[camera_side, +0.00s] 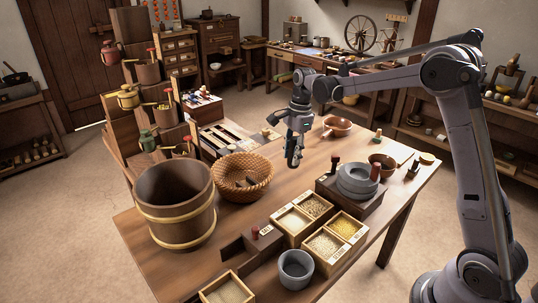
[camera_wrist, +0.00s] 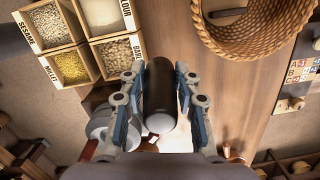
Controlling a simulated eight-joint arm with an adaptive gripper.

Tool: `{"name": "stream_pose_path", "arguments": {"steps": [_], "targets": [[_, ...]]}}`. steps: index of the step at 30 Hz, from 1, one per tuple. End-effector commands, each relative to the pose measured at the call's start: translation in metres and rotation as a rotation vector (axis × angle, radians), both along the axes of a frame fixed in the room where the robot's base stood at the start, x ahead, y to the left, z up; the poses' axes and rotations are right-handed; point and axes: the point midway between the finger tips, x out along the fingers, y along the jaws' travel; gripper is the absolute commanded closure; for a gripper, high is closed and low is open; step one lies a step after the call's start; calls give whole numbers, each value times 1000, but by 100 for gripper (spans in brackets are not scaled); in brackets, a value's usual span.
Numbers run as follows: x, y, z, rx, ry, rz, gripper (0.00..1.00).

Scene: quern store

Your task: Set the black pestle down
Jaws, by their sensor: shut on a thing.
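The black pestle (camera_wrist: 159,88) sits between the fingers of my gripper (camera_wrist: 157,100) in the wrist view. It is a dark cylinder with a pale grey rounded end towards the camera. The blue-padded fingers press on both its sides. In the side view my gripper (camera_side: 293,150) points down above the wooden table (camera_side: 240,228), between the woven basket and the stone quern. The pestle is hard to make out there against the dark fingers.
The woven basket (camera_side: 243,170) has a dark thing in it. A large wooden tub (camera_side: 175,205) stands at its left. The grain box (camera_side: 320,228), grey stone quern (camera_side: 358,180) and grey mortar (camera_side: 296,268) stand to the front and right. Bare table lies below my gripper.

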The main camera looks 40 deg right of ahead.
Motion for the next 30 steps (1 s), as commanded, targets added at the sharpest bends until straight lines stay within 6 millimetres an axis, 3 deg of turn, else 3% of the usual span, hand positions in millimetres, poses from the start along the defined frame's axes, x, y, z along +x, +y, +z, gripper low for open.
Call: {"name": "stream_pose_path", "arguments": {"steps": [5,11,21,24,30], "targets": [[2,-65,0,-2,0,-207,100],[-9,-156,1,-4,1,-501,100],[-63,-300,0,-2,-1,-977,100],[-79,-329,0,-1,-2,-1079,100],[-105,-368,-1,1,-4,-1218,100]]}}
